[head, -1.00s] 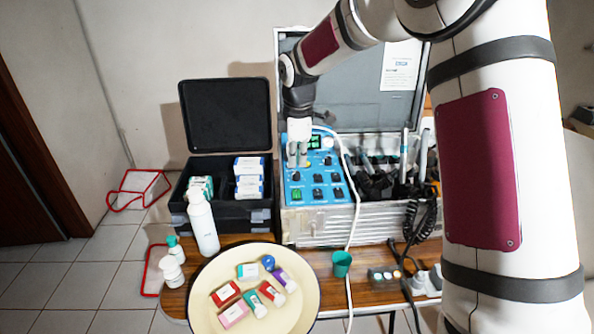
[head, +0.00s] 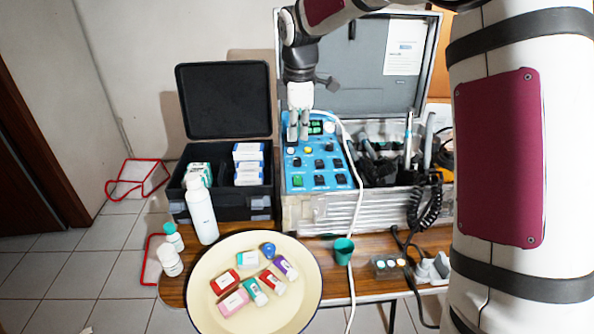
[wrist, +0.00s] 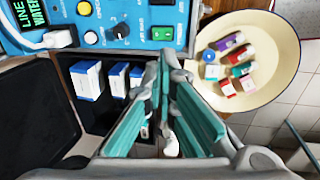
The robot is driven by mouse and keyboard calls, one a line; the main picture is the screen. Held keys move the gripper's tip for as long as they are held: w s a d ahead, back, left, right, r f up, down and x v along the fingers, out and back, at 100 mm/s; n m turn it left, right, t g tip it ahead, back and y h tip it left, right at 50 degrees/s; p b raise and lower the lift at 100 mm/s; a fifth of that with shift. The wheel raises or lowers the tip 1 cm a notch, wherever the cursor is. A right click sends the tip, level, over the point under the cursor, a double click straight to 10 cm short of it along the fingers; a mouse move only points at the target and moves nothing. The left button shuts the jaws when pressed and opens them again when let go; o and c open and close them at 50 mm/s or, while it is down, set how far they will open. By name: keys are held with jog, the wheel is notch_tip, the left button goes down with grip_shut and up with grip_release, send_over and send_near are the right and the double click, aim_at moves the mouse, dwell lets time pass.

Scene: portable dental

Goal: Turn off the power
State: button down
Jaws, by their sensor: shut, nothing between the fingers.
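The blue control panel (head: 318,172) sits in the open metal case, with a small lit display, several black knobs and switches, and a green rocker switch (head: 297,180) at its lower left. In the wrist view the green rocker switch (wrist: 160,32) is near the top, beside a black switch and a knob. My gripper (head: 298,128) hangs over the upper left of the panel. In the wrist view my gripper (wrist: 170,70) has its teal-padded fingers shut and empty, pointing toward the panel edge below the green switch. I cannot tell the rocker's position.
A cream tray (head: 207,305) with several small boxes and bottles is in front. A black case (head: 262,197) with white boxes and a white bottle (head: 201,212) stand left. A white cable (head: 358,210) crosses the panel's right side. A green cup (head: 343,252) stands on the table.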

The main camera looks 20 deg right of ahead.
aim_at(298, 178)
jog(key=f, duration=0.4)
jog(key=w+f, duration=0.1)
jog(key=f, duration=0.3)
jog(key=w+f, duration=0.1)
jog(key=f, duration=0.4)
jog(key=shift+w+d, duration=0.1)
jog(key=shift+d, duration=0.1)
jog(key=shift+f, duration=0.4)
jog(key=shift+w, duration=0.1)
jog(key=shift+w+d+f+b, duration=0.15)
jog(key=shift+w+f+b, duration=0.15)
jog(key=shift+f+b, duration=0.15)
jog(key=shift+s+f, duration=0.1)
jog(key=shift+s, duration=0.05)
